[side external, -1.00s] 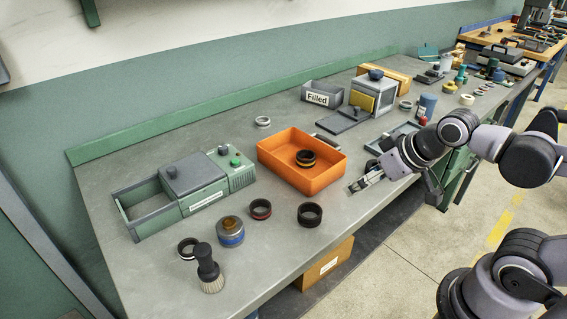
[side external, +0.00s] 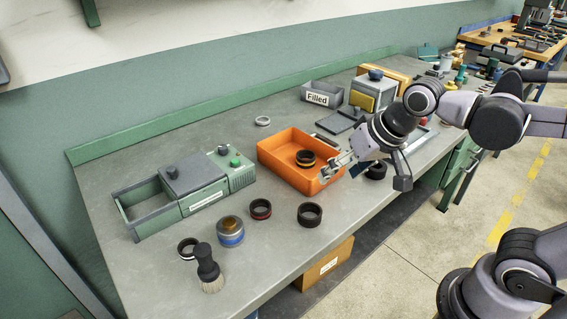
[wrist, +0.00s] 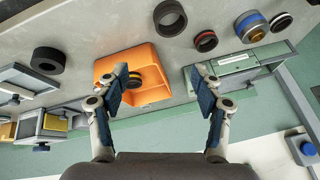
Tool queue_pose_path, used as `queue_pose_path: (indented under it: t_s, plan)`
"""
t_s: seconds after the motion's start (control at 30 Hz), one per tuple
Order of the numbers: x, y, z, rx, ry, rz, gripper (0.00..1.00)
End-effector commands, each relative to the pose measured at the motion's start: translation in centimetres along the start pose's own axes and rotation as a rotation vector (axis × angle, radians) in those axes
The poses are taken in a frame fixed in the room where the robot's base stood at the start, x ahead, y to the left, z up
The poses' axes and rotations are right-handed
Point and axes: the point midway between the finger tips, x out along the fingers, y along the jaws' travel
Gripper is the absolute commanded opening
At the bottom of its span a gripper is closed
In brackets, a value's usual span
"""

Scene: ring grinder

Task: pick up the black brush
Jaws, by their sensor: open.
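The black brush (side external: 207,267) stands at the near left end of the workbench in the side external view, black handle up and pale bristles down. I cannot make it out in the wrist view. My gripper (side external: 328,176) is open and empty, over the near right edge of the orange bin and well to the right of the brush. In the wrist view my gripper (wrist: 162,78) shows two blue-padded fingers spread wide, with nothing between them held.
The orange bin (side external: 272,156) holds stacked rings. Between bin and brush lie a dark ring (side external: 309,214), a red-black ring (side external: 260,209) and a blue-amber cylinder (side external: 230,231). A green box (side external: 229,171) stands behind. Another ring (side external: 187,248) lies beside the brush.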

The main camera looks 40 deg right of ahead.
Motion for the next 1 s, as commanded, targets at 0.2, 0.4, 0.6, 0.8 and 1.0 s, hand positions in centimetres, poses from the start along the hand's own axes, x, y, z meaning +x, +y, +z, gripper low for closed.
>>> queue_pose_path:
  t_s: [0.2,0.4,0.6,0.8,1.0]
  plan:
    - [0.4,-7.2,-1.6,0.317,-0.143,0.021,0.67]
    - [1.4,-14.0,-1.5,0.606,-0.244,0.108,0.67]
    - [2.9,-20.9,0.3,0.882,-0.3,0.243,0.67]
    - [4.4,-26.6,3.2,1.114,-0.297,0.386,0.67]
    - [5.1,-29.1,5.2,1.237,-0.274,0.464,0.67]
